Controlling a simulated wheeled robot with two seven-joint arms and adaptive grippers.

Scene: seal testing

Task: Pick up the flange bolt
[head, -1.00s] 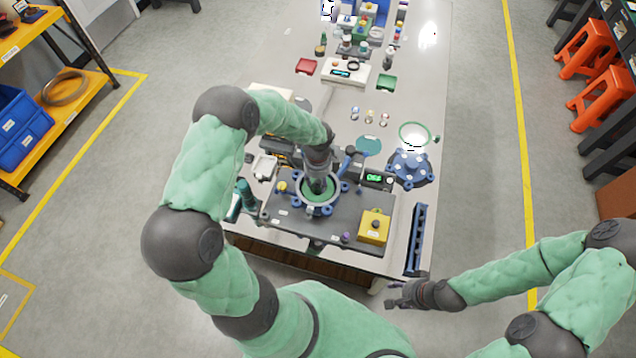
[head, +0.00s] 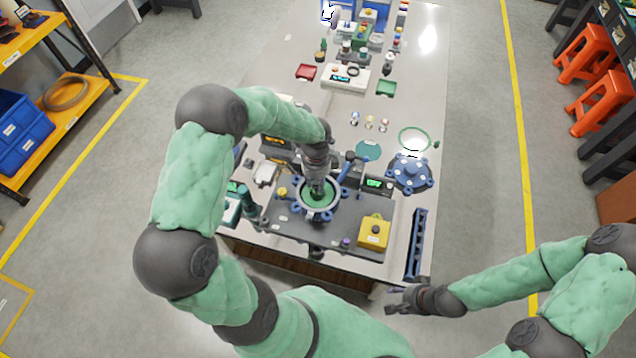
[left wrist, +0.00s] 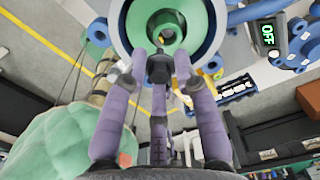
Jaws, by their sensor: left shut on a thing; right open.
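My left gripper (head: 318,190) is over the round, grey-rimmed flange fixture (head: 301,203) with a green inside, on the dark base plate. In the left wrist view its purple-grey fingers (left wrist: 160,75) are closed around a small dark bolt (left wrist: 160,66), whose hex-like end shows between the fingertips. The fixture's pale ring and green inside (left wrist: 152,26) lie just beyond it. I cannot tell whether the bolt touches the fixture. In the head view the bolt is hidden by the gripper. My right gripper (head: 393,302) is open and empty, off the table's front right corner.
A yellow box (head: 373,231) sits on the base plate's right, beside a blue rack (head: 416,245).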

